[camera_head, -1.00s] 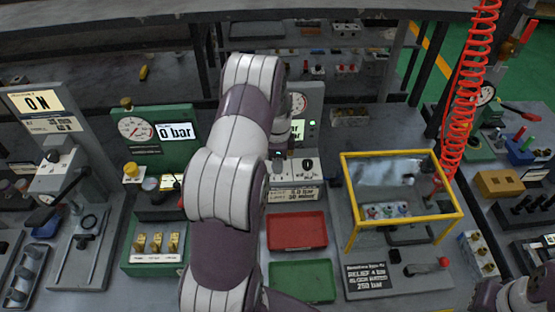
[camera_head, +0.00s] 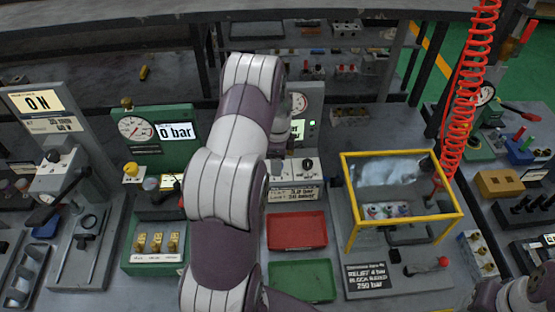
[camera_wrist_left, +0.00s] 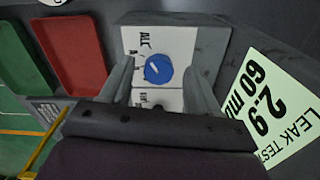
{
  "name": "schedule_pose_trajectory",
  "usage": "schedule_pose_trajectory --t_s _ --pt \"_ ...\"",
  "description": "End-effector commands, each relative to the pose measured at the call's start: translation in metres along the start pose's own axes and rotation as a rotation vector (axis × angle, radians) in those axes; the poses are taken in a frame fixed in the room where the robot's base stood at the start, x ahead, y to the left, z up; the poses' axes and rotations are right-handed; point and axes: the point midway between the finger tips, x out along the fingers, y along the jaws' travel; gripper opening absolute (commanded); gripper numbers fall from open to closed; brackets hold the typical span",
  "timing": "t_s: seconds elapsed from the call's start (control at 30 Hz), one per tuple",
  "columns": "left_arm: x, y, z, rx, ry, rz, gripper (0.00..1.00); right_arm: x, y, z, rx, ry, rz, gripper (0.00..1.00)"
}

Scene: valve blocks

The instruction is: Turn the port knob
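A round blue knob (camera_wrist_left: 158,69) with a white pointer mark sits on a white panel (camera_wrist_left: 185,45) in the left wrist view. Printing beside it reads "ALL"; the rest is partly hidden. My left gripper (camera_wrist_left: 160,74) is open, with one finger on each side of the knob and visible gaps between. In the head view my left arm covers the gripper and the blue knob; only the panel's right part (camera_head: 290,168) shows, with a dark knob (camera_head: 307,164). My right gripper is out of view.
A "LEAK TEST" screen (camera_wrist_left: 266,105) stands close beside my finger in the wrist view. A red tray (camera_head: 297,230) and green tray (camera_head: 302,281) lie in front of the panel. A yellow-framed guard (camera_head: 402,155) stands to the right, a green gauge unit (camera_head: 140,150) to the left.

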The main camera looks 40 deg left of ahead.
Motion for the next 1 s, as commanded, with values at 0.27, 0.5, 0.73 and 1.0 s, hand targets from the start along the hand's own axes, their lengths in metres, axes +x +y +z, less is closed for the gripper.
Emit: schedule_pose_trajectory --t_s 0.27,0.5,0.73,1.0 --pt "-0.003 0.0 0.0 -0.001 0.0 0.001 0.61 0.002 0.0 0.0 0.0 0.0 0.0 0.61" --pt "-0.058 -0.001 0.0 -0.001 0.001 -0.005 0.61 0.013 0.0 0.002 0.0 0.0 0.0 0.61" --pt "-0.115 0.0 0.0 -0.001 0.0 0.0 0.61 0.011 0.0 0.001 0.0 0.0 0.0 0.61" --pt "-0.127 0.001 0.0 -0.001 0.0 0.002 0.61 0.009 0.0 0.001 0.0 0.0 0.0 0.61"
